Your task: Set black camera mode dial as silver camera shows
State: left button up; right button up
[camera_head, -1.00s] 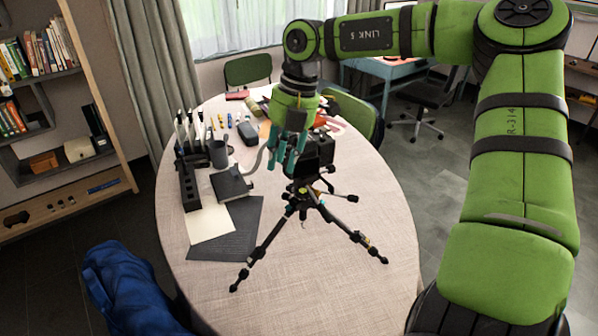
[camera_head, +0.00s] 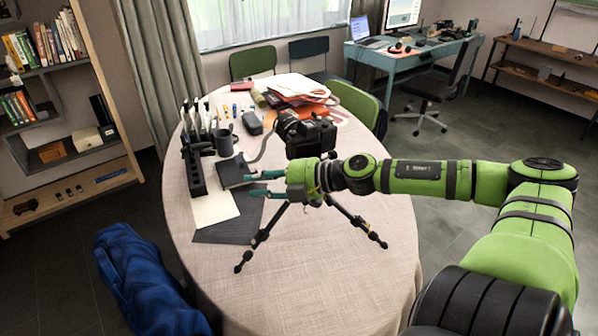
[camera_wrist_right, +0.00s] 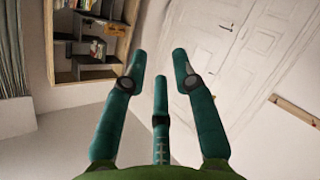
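The black camera (camera_head: 316,136) sits upright on a tripod (camera_head: 357,222) on the round table. Its lens points to the back left, and a grey cable hangs at its left. My right gripper (camera_head: 256,184) is in front of and below the camera, apart from it, with its teal fingers pointing left. Its forearm hides the upper part of the tripod. In the right wrist view the fingers (camera_wrist_right: 158,75) are spread with nothing between them. The mode dial is too small to make out. I cannot pick out a silver camera. My left gripper is not in view.
The cloth-covered table (camera_head: 310,290) is clear at the front. Folders (camera_head: 300,88) lie behind the camera. A blue desk (camera_head: 400,55) is at the back right.

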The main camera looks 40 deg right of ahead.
jog(key=s+f+m+g+h, duration=0.1)
jog(key=s+f+m+h, duration=0.4)
jog(key=f, duration=0.3)
jog(key=s+f+m+g+h, duration=0.1)
jog(key=s+f+m+h, duration=0.4)
jog(key=f+m, duration=0.3)
jog(key=shift+s+d+f+h, duration=0.2)
jog(key=shift+s+f+h, duration=0.2)
jog(key=shift+s+f, duration=0.25)
